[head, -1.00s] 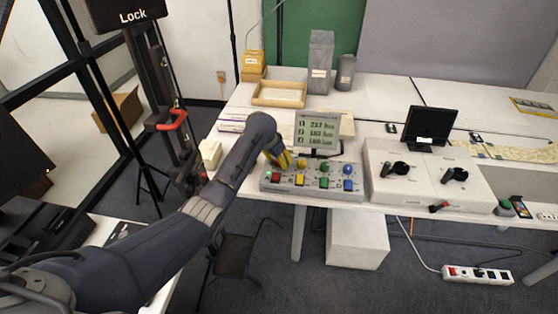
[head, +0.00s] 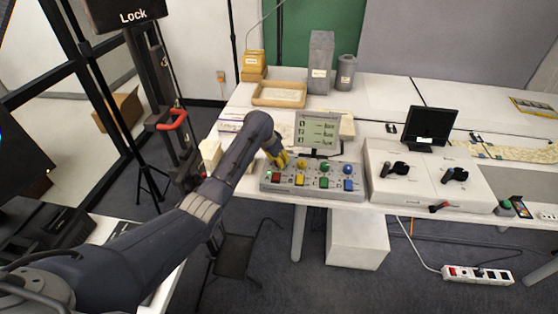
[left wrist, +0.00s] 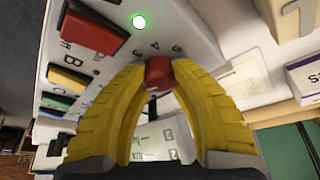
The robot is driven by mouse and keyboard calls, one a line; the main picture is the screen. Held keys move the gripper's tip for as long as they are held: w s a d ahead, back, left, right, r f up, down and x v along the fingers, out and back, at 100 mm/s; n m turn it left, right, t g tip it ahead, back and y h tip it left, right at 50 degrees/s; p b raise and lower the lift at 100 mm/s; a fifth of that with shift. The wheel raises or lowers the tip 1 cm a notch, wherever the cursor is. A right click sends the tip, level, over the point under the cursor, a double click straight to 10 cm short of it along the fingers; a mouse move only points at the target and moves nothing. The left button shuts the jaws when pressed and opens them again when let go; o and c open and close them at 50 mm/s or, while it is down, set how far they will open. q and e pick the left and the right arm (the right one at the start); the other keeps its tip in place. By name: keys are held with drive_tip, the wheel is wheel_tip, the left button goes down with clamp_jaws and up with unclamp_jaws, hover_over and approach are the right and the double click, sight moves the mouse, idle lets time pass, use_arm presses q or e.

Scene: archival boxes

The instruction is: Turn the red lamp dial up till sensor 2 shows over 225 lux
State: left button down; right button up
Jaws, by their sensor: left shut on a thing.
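The red lamp dial (left wrist: 159,72) is between the yellow fingers of my left gripper (left wrist: 160,75), which are shut on it. In the head view my left gripper (head: 279,160) is at the left end of the grey control panel (head: 313,192) and hides the red dial. Yellow, green and blue dials (head: 348,170) stand to its right, with coloured buttons in front. The sensor display (head: 316,131) behind the panel shows dashes before "lux" on its rows, with no number readable. My right gripper is not in view.
A lit green light (left wrist: 139,22) shows beside a red button (left wrist: 90,31) on the panel. A white unit with black knobs (head: 430,178) and a small dark monitor (head: 431,126) stand to the right. A wooden tray (head: 279,94) lies behind.

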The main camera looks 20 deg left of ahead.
use_arm(q)
drive_tip(key=m+g, duration=0.1)
drive_tip(key=m, duration=0.2)
drive_tip(key=m+g+h, duration=0.1)
drive_tip(key=m, duration=0.2)
drive_tip(key=shift+h, duration=0.3)
drive_tip(key=shift+d+m, duration=0.1)
drive_tip(key=shift+m, duration=0.2)
drive_tip(key=c, duration=1)
unclamp_jaws()
drive_tip(key=shift+c, duration=0.2)
drive_tip(key=v, duration=1.2)
